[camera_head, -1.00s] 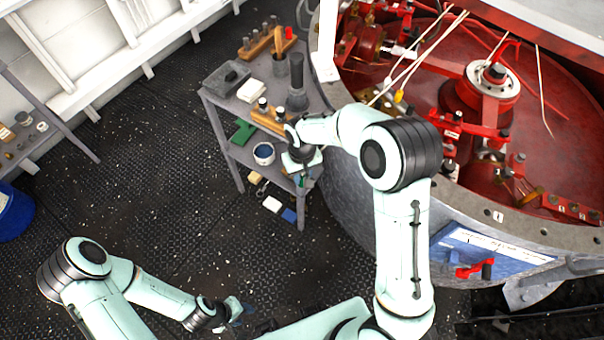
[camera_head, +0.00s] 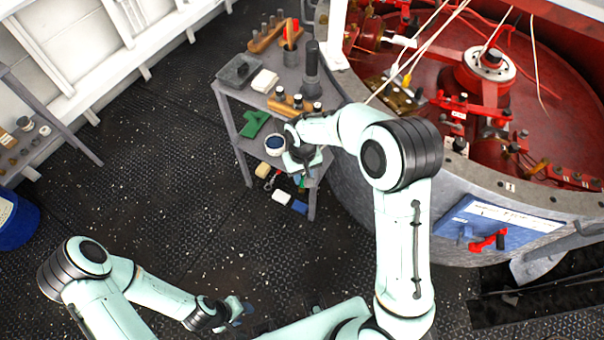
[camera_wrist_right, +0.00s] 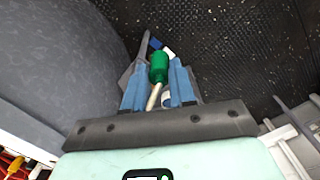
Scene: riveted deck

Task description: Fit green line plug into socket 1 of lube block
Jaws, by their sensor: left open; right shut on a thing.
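The green plug (camera_wrist_right: 158,67) shows in the right wrist view between the blue fingers of my right gripper (camera_wrist_right: 159,85), with a pale line running back from it towards the palm. In the head view my right gripper (camera_head: 303,168) is shut on it beside the cart's near right corner, outside the drum. My left gripper (camera_head: 240,308) is open and empty, low over the deck. A brass-coloured block (camera_head: 402,98) with a yellow plug near it sits inside the red drum; I cannot tell whether it is the lube block. Socket numbers are not readable there.
The grey cart (camera_head: 232,92) carries a tray, a white cloth, bottles and tools. The large round drum (camera_head: 375,210) has a high grey rim, with pale lines hanging over it. A blue panel (camera_head: 495,222) with a red handle is on its side.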

